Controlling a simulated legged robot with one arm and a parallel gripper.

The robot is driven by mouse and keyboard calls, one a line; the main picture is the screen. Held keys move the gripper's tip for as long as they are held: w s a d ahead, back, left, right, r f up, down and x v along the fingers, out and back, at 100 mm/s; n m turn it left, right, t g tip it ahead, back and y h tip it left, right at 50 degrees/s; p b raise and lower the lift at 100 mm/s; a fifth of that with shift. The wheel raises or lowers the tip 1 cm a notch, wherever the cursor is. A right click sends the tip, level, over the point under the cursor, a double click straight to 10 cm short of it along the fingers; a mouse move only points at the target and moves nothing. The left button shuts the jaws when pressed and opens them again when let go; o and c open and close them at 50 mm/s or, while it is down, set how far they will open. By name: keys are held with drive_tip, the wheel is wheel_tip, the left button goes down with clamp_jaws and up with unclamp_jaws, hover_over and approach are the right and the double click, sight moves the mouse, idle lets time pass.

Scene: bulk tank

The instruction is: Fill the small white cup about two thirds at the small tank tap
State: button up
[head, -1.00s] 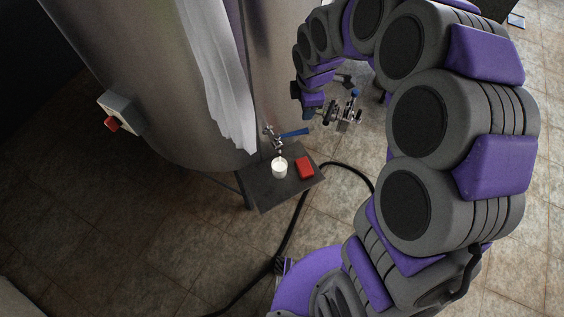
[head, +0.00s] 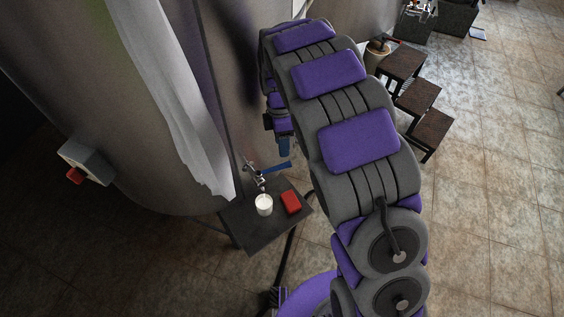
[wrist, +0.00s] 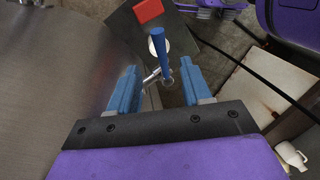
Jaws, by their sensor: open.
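The small white cup (head: 264,206) stands upright on a dark shelf (head: 250,238) under the small tank tap (head: 257,178). I cannot tell its fill level. The tap's blue lever (head: 277,167) points right in the head view. In the wrist view the lever (wrist: 159,48) partly hides the cup (wrist: 152,46). My gripper (wrist: 159,78) is open and empty, its blue fingers on either side of the lever's lower end in the picture. I cannot tell how far the lever is from the fingers in depth. In the head view my gripper (head: 283,147) is just above the lever, partly hidden.
A red block (head: 291,202) lies on the shelf right of the cup. The steel tank (head: 160,160) rises behind, with a white cloth (head: 170,100) and a switch box (head: 86,160). Dark stools (head: 415,95) stand at the right. A black hose (wrist: 265,80) runs across the floor.

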sight(282, 164)
drive_tip(key=f, duration=0.2)
drive_tip(key=s+f+b, duration=0.1)
drive_tip(key=f, duration=0.5)
drive_tip(key=shift+s+a, duration=0.2)
drive_tip(key=shift+s, duration=0.05)
drive_tip(key=shift+d+f, duration=0.15)
drive_tip(key=shift+f, duration=0.1)
drive_tip(key=shift+d, duration=0.1)
drive_tip(key=shift+c, duration=0.3)
clamp_jaws()
